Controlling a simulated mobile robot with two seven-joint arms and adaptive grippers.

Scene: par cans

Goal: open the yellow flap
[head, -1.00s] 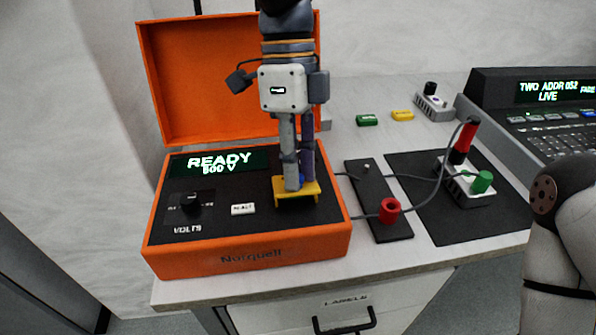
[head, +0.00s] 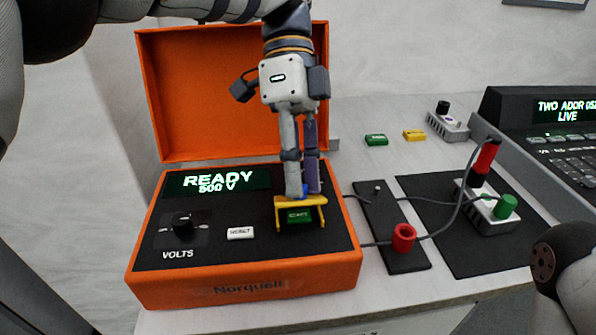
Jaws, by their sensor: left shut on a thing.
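The yellow flap (head: 301,201) is on the dark panel of the orange tester (head: 245,285), right of centre. It stands tilted up, with a green button (head: 299,216) showing below its raised edge. My left gripper (head: 304,191) points down from above and is shut on the flap's upper edge. The fingers hide part of the flap and its hinge side. My right gripper is out of view; only part of my right arm shows at the lower right.
The tester's orange lid (head: 205,90) stands open behind my left gripper. Its display (head: 217,182) reads READY 500 V. A voltage knob (head: 183,224) and a white button (head: 240,233) are left of the flap. A red plug (head: 403,237) and cables lie to the right.

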